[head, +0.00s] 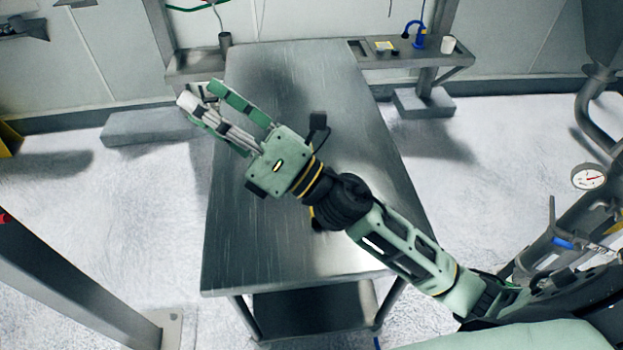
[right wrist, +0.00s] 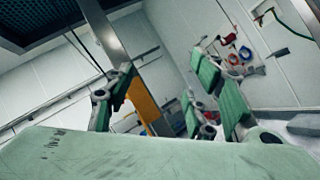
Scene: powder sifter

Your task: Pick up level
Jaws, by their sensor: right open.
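I cannot make out a level in either view. My right gripper (head: 201,94) is over the upper left part of the metal table (head: 330,80) in the head view, its green and grey fingers pointing to the upper left. It is open, and nothing shows between its fingers. In the right wrist view the fingers of my right gripper (right wrist: 160,85) stand apart, with a white wall and a yellow-orange panel behind them. My arm hides part of the tabletop. My left gripper is not in view.
A side shelf (head: 445,62) at the back right holds a blue hooked item (head: 420,36) and a white cup (head: 448,44). A round gauge (head: 589,177) is on piping at right. A dark post (head: 75,275) stands at lower left. The visible tabletop is bare.

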